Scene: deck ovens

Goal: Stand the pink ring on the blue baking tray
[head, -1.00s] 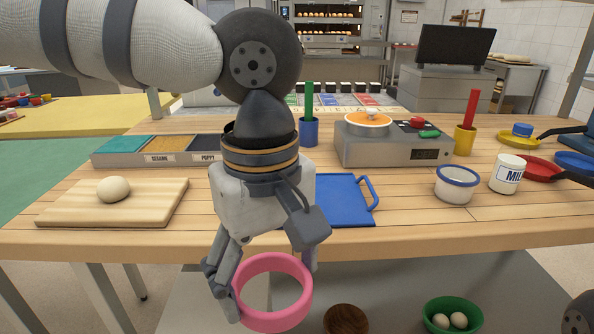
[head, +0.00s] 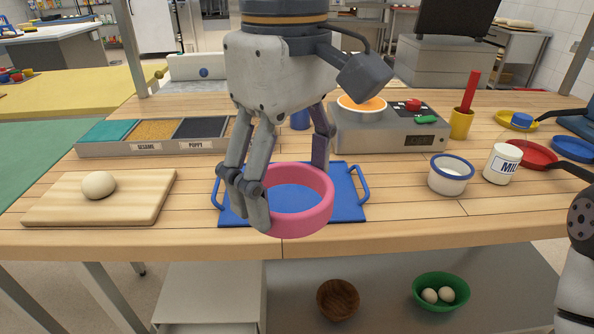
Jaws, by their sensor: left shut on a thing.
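The pink ring (head: 299,221) is in the head view, held by my left gripper (head: 290,205). The gripper points down and its fingers are shut on the ring's wall. The blue baking tray (head: 348,207) lies flat on the wooden table, with a handle at each side. The ring shows in front of the tray and overlaps its middle and front edge in the picture. I cannot tell whether the ring touches the tray. Only part of my right arm shows at the right edge; its gripper is out of view.
Left of the tray are a cutting board (head: 60,205) with a dough ball (head: 99,185) and a topping box (head: 145,152). A scale (head: 385,135) stands behind. A white bowl (head: 450,177) and milk jar (head: 502,163) stand right. The table's front edge is close.

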